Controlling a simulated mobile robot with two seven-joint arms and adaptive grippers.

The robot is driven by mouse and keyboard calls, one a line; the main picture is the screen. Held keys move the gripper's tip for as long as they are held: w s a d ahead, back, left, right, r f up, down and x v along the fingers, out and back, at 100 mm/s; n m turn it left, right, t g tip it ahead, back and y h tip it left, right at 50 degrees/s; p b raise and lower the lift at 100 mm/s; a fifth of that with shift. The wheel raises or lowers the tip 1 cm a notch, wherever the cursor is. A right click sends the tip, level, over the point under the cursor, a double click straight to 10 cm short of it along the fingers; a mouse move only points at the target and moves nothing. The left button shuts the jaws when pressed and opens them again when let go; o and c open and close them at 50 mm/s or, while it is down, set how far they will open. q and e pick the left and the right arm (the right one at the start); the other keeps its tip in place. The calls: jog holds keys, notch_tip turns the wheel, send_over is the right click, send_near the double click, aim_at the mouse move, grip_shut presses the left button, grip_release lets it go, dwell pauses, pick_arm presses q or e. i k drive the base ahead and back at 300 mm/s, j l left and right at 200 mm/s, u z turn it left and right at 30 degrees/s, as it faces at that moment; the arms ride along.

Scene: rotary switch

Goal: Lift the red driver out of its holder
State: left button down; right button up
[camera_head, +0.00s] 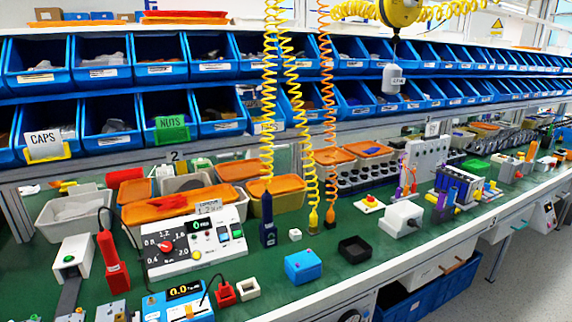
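The red driver (111,262) stands nearly upright at the left front of the bench, with a white label low on its body and a dark cable near its top. Its lower end is close to small grey blocks (112,311) at the front edge; I cannot tell clearly which part is its holder or how deep the driver sits. Neither of my grippers shows in the head view.
A white control panel (195,246) with a red knob stands just right of the driver, and a white box (73,258) stands left. A blue meter (178,302) is in front. Blue bins (108,122) line the back. Coiled hoses hang mid-bench. Green bench (345,215) is partly clear.

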aim_at(105, 238)
jog(key=u, duration=1.3)
